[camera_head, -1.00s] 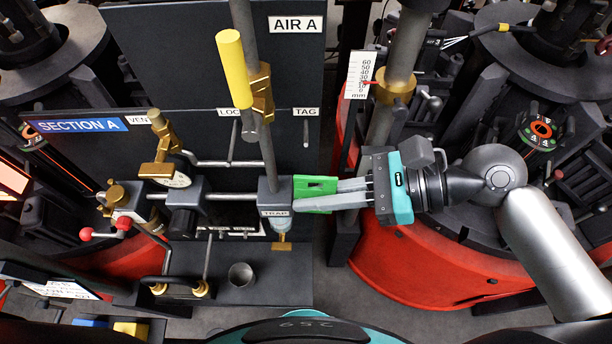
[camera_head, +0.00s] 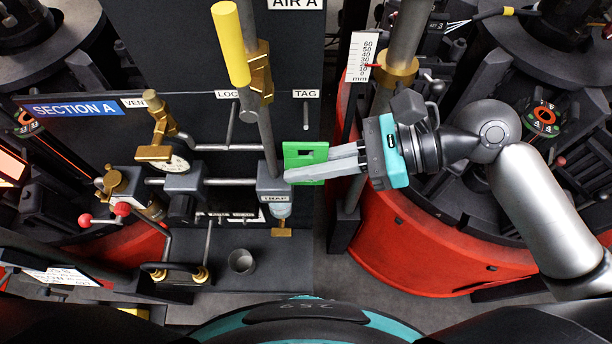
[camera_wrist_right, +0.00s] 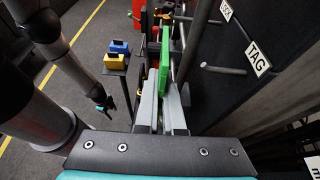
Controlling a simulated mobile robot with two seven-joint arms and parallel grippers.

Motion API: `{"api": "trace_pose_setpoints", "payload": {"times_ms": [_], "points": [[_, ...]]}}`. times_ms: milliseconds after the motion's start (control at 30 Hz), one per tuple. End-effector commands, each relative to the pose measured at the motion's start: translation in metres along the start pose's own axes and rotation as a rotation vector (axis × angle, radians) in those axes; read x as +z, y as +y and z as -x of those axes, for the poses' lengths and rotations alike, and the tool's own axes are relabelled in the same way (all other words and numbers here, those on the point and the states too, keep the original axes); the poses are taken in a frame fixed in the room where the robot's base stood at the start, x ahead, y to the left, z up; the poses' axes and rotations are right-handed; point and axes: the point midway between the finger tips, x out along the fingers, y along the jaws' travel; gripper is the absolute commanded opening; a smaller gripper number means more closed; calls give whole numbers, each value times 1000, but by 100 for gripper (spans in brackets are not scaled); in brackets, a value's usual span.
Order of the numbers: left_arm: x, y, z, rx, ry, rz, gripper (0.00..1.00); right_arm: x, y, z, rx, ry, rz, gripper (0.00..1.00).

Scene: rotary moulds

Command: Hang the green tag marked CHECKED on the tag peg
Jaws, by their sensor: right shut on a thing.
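The green tag (camera_head: 291,150) is held edge-on in my right gripper (camera_head: 308,164), whose grey fingers are shut on it. It has a slot near its top; no marking is readable. In the right wrist view the tag (camera_wrist_right: 165,50) stands upright between the fingers (camera_wrist_right: 160,112). The tag peg (camera_head: 306,117) is a short grey rod under the TAG label on the dark panel. The tag appears just below the peg in the head view, apart from it. In the right wrist view the peg (camera_wrist_right: 225,70) lies right of the tag, empty. A small gripper-like end, perhaps my left one, shows there too.
The TRAP block (camera_head: 272,184) and its pipe are close to the left of the tag. A yellow-handled lever (camera_head: 230,45) stands above. Another peg (camera_head: 231,122) is under the LOC label. A red round base (camera_head: 400,255) and a scale post are at right.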

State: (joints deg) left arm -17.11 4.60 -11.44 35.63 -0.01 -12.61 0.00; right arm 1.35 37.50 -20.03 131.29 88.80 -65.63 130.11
Motion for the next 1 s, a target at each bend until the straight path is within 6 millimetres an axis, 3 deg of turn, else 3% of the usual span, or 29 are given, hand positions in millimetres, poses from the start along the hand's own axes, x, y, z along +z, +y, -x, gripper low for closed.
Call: {"api": "trace_pose_setpoints", "payload": {"times_ms": [767, 1000], "points": [[5, 1, -46, 0, -2, 0, 61, -5, -46, -2, -2, -1, 2, 0], [4, 0, -27, 0, -4, 0, 61, -4, -56, -2, 0, -1, -2, 0]]}}
